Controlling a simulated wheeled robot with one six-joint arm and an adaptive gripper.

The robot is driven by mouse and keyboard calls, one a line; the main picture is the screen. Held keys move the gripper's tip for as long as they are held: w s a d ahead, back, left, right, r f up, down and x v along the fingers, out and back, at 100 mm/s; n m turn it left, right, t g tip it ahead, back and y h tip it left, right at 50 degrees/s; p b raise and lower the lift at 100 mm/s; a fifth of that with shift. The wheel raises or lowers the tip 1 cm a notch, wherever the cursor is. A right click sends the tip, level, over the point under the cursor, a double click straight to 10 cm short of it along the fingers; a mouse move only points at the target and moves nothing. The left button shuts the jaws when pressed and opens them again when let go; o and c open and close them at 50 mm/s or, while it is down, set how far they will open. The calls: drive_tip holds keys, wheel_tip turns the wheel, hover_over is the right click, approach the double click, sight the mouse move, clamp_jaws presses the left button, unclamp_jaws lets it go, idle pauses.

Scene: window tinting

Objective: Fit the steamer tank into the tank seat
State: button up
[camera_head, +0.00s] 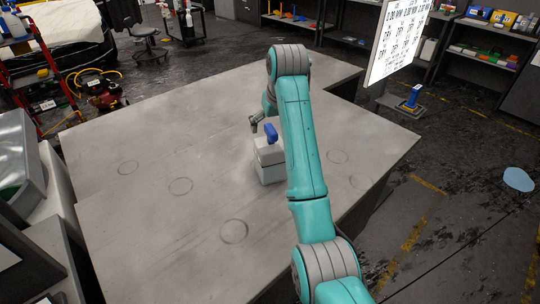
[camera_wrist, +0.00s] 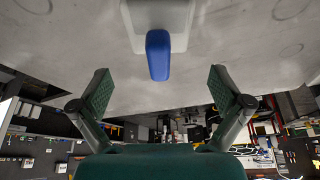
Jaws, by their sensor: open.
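A white block-shaped body (camera_head: 270,170) with a rounded blue piece (camera_head: 271,134) on top stands upright on the grey table. I cannot tell whether these are the steamer tank and its handle or parts of the seat. In the wrist view the blue piece (camera_wrist: 158,55) points toward me, with the white body (camera_wrist: 178,20) behind it. My gripper (camera_head: 257,122) is open just beside the blue piece. Its two green-padded fingers lie left and right of the blue piece, with gaps on both sides. My arm hides part of the table to the right. No separate tank seat is identifiable.
The grey table (camera_head: 130,225) is mostly bare, with several faint ring marks. A white printed panel (camera_head: 397,40) hangs at the upper right, near a small blue item on a stand (camera_head: 411,98). Shelves and a red ladder (camera_head: 40,50) stand farther back. Grey bins line the left edge.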

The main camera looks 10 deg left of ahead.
sight(269, 150)
drive_tip(key=x, duration=0.2)
drive_tip(key=shift+w+a+f, duration=0.1)
drive_tip(key=shift+f, duration=0.2)
drive_tip(key=shift+x, duration=2.65)
drive_tip(key=shift+c, duration=0.3)
drive_tip(key=c, duration=1.2)
drive_tip(key=shift+c, duration=1.2)
drive_tip(key=shift+r, duration=0.1)
